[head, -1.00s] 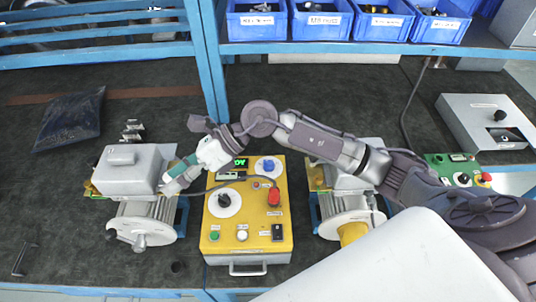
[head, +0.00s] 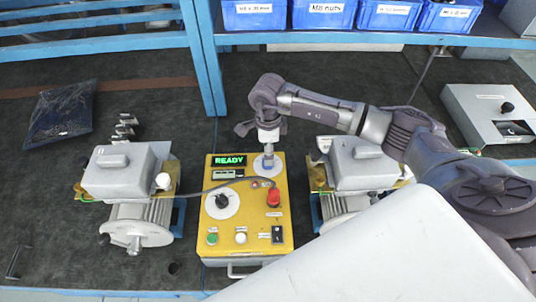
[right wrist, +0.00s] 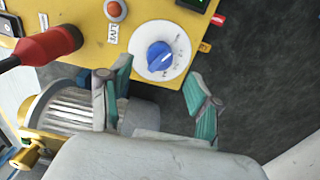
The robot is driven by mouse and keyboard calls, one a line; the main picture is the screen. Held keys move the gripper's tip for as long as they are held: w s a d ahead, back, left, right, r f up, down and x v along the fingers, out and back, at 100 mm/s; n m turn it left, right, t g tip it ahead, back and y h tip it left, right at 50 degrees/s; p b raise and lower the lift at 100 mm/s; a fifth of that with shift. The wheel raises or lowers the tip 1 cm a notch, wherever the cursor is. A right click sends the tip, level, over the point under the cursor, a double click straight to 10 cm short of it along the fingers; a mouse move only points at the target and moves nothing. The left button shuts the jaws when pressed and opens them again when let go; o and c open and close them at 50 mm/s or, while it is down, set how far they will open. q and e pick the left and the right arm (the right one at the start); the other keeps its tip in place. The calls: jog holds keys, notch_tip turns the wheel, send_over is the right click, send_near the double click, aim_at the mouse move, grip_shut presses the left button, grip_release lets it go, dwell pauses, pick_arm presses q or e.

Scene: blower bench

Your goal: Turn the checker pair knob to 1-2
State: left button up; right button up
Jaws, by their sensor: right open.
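The blue knob (right wrist: 159,55) sits on a white round dial (right wrist: 141,44) at the box's upper right corner. In the head view my right gripper (head: 268,150) hangs over this dial and mostly hides the knob. In the right wrist view the right gripper (right wrist: 160,95) is open and empty, its two green-padded fingers apart, with the knob beyond and between them. The dial's lettering is too small to read. My left gripper is not in view.
A black knob (head: 222,200) on another white dial, a red plug (head: 273,197) with a cable, and buttons share the box top. Grey motors (head: 120,172) (head: 362,165) stand on either side. Blue bins (head: 330,14) line the shelf behind.

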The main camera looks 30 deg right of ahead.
notch_tip(320, 180, down, 4)
jog(key=shift+r+p, duration=0.15)
jog(key=shift+p, duration=0.25)
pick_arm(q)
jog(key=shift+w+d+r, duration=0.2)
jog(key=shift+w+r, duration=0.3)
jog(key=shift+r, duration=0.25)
pick_arm(e)
jog(key=shift+f, duration=0.5)
jog(key=c, duration=1.1)
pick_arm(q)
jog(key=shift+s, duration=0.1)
pick_arm(e)
jog(key=shift+c, duration=0.2)
